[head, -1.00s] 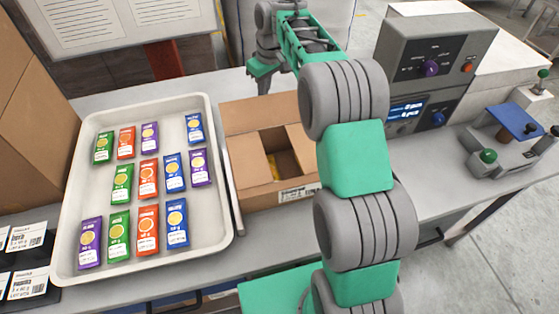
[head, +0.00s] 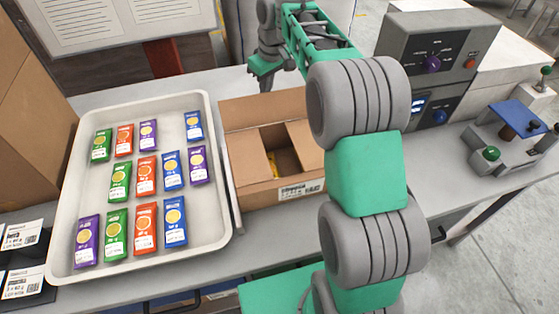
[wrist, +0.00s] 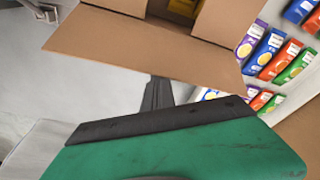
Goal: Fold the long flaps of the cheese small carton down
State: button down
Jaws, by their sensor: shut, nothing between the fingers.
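The open cardboard carton (head: 262,187) stands on the bench right of the tray. Its two short flaps, left (head: 248,158) and right (head: 303,143), lie folded inward with a gap between them. A yellow item (head: 272,165) shows inside. The far long flap (head: 262,110) is up, leaning outward; in the wrist view this flap (wrist: 150,45) spans the area before my gripper. My arm hides the carton's right end, and I cannot make out the near long flap clearly. My gripper (head: 264,72) is shut and empty beyond the far flap; its fingertips (wrist: 157,92) appear close to the flap's edge, contact unclear.
A white tray (head: 222,215) with several coloured packets stands left of the carton. A grey control box (head: 432,50) and a device with a blue plate (head: 515,118) stand at right. A large cardboard box (head: 30,110) stands at far left. The bench front is mostly clear.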

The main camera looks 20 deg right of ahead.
aim_at(267, 101)
jog(key=shift+s+r, duration=0.2)
jog(key=shift+s, duration=0.8)
jog(key=shift+s+b, duration=0.6)
jog(key=shift+b, duration=0.05)
jog(key=s, duration=0.1)
jog(key=s+r+b, duration=0.1)
jog(key=shift+s, duration=0.4)
jog(key=shift+s+f+b, duration=0.3)
jog(key=shift+s+b, duration=0.35)
jog(key=shift+s, duration=0.2)
jog(key=shift+s+f+b, duration=0.25)
jog(key=shift+s+b, duration=0.35)
jog(key=shift+s, duration=0.25)
jog(key=shift+f, duration=0.1)
